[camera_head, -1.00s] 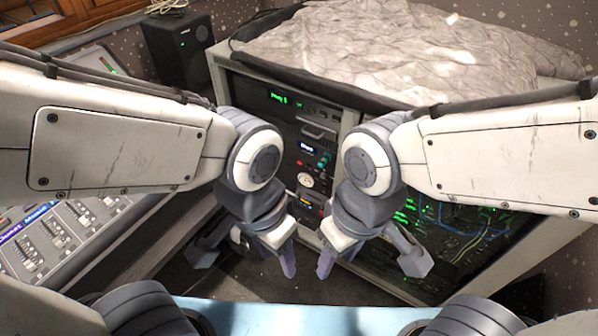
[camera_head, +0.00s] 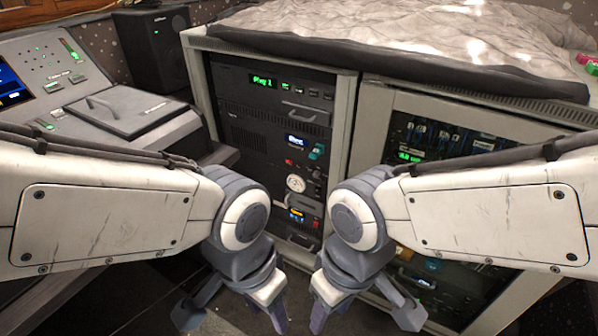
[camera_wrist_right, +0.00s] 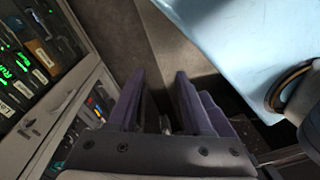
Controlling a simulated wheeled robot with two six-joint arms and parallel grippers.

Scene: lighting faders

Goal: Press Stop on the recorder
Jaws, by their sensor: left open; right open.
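The equipment rack (camera_head: 342,122) stands ahead in the head view. Its upper unit has a green display (camera_head: 263,81) and a row of small buttons (camera_head: 305,90). Below is a dark unit with a blue display (camera_head: 298,140), a red button (camera_head: 289,162), teal knobs (camera_head: 317,152) and a white dial (camera_head: 296,183). I cannot read which control is Stop or which unit is the recorder. My left gripper (camera_head: 279,316) and right gripper (camera_head: 319,316) are low in front of the rack, clear of its controls. In the right wrist view, the right gripper (camera_wrist_right: 160,100) is open and empty, over the floor.
A mixing console (camera_head: 62,75) and a black speaker (camera_head: 153,48) are on the left. A grey cover (camera_head: 420,25) lies on the rack top. A second bay (camera_head: 425,125) with cables is on the right. A light-blue surface (camera_wrist_right: 245,45) shows in the right wrist view.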

